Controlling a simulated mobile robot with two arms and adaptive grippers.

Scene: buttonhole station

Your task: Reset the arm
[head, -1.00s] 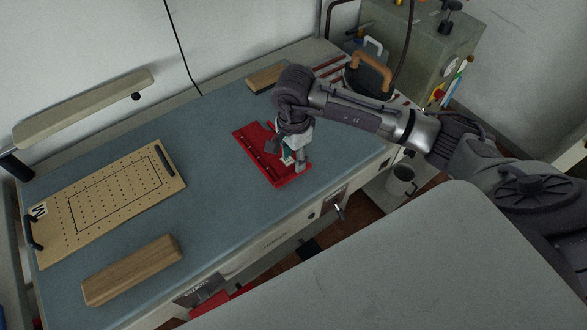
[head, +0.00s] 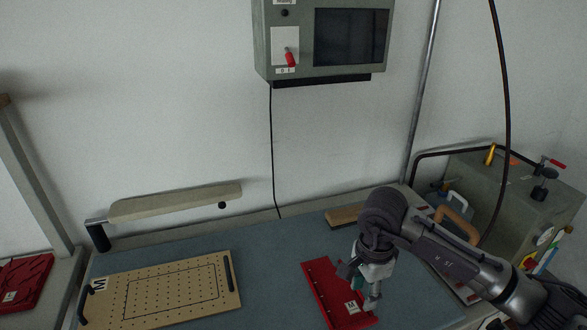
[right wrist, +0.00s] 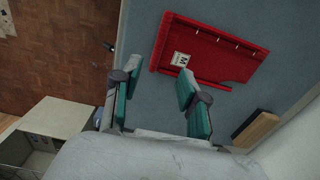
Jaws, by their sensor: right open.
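My right gripper (head: 364,290) hangs over the blue-grey table at the right in the head view, its arm coming in from the lower right. In the right wrist view its two teal-padded fingers (right wrist: 158,95) are spread apart with nothing between them. A red tray with a white M label (head: 325,290) lies on the table just under and beside this gripper. The red tray also shows in the right wrist view (right wrist: 210,55), beyond the fingertips and apart from them. My left gripper is not in view.
A perforated wooden board with black handles (head: 185,290) lies at the left of the table. A wooden block (head: 345,215) lies at the back. A grey machine (head: 520,190) stands at the right. A wall box with a dark screen (head: 350,38) hangs above. Table space between board and tray is clear.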

